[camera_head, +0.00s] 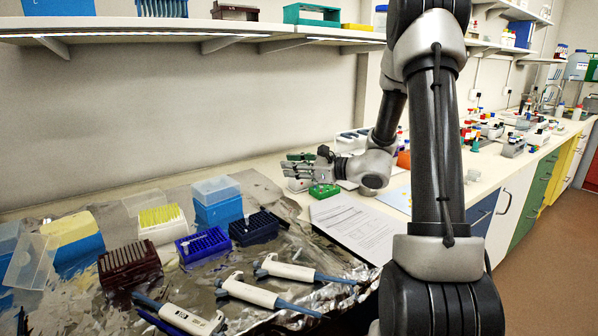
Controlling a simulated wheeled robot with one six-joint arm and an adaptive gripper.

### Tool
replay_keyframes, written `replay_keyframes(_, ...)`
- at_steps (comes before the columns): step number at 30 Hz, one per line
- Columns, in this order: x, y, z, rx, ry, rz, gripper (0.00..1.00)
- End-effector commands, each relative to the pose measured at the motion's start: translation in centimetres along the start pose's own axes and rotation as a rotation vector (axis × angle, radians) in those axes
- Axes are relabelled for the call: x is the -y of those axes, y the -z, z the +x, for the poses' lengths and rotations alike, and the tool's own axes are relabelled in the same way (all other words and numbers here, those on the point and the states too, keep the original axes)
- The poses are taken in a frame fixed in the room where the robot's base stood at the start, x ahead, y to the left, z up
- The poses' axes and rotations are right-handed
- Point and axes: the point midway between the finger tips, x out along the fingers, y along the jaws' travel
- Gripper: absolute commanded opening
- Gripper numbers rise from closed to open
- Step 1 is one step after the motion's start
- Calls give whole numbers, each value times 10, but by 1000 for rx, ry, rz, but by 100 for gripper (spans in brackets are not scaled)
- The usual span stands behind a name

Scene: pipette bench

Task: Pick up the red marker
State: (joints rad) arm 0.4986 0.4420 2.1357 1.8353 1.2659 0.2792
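I cannot make out a red marker for certain. Small red items (399,133) show beyond my arm, too small to identify. My gripper (290,169) is over the bench near the wall, pointing left. Its fingers are small and seen from the side, so I cannot tell whether they are open or shut, or whether they hold anything. A green object (324,191) sits just below and beside it. My arm hides part of the bench behind it.
Printed paper (352,226) lies in front of my gripper. On foil at left are white-and-blue pipettes (258,292), a brown rack (129,265), a purple rack (203,245), a dark blue rack (253,228) and tip boxes (217,206). A shelf (180,28) runs above.

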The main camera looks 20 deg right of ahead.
Motion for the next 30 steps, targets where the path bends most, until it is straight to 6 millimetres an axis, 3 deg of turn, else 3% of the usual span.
replay_keyframes(1, 27, 23, 0, 12, 91, 82, 25)
replay_keyframes(3, 61, 45, -2, 35, 208, 167, 25)
replay_keyframes(6, 92, 70, -8, 56, 322, 246, 25)
replay_keyframes(9, 108, 82, -8, 67, 377, 281, 25)
replay_keyframes(24, 133, 81, 54, 70, 387, 286, 25)
replay_keyframes(30, 136, 81, 62, 69, 388, 287, 25)
